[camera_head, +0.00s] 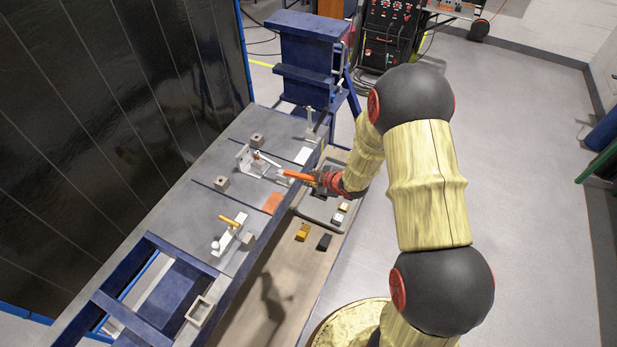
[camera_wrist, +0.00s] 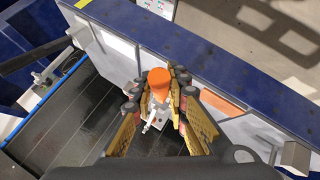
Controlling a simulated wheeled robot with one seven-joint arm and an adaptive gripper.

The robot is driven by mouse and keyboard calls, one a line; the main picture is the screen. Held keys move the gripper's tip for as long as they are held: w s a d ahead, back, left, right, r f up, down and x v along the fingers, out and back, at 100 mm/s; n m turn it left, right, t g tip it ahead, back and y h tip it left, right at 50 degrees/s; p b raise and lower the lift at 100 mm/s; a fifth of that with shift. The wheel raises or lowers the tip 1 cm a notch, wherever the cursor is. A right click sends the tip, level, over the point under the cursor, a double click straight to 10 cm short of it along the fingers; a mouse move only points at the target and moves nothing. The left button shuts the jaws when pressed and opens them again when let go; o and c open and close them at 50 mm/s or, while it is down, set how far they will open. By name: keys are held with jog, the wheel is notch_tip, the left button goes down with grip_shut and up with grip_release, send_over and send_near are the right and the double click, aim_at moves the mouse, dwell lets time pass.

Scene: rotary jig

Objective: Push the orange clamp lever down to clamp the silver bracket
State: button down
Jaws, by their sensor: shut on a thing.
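The orange clamp lever (camera_head: 297,175) sticks out from the clamp on the grey table toward my gripper (camera_head: 320,180). In the wrist view the round orange end of the lever (camera_wrist: 159,78) sits between the two fingers of my gripper (camera_wrist: 157,86), which is shut on it. The head view shows the lever lying at a slant; its exact angle is hard to tell. The silver bracket (camera_head: 244,157) stands on the table to the left of the lever. Whether the clamp tip presses on it is too small to tell.
A second clamp with a yellow handle (camera_head: 232,222) stands nearer on the table, and an upright clamp (camera_head: 310,120) stands at the far end. An orange square (camera_head: 272,203) lies by the table edge. A grey tray (camera_head: 315,208) and small blocks lie on the lower surface to the right.

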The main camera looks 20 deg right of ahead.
notch_tip(320, 180, down, 2)
jog(key=t+b, duration=0.1)
jog(key=b, duration=0.1)
jog(key=t+y+b, duration=0.1)
jog(key=b, duration=0.1)
jog(key=shift+d+f+m, duration=0.15)
jog(key=shift+f+m, duration=0.05)
jog(key=shift+m, duration=0.1)
jog(key=shift+y, duration=0.3)
jog(key=c, duration=1.7)
grip_release()
jog(key=v, duration=1.2)
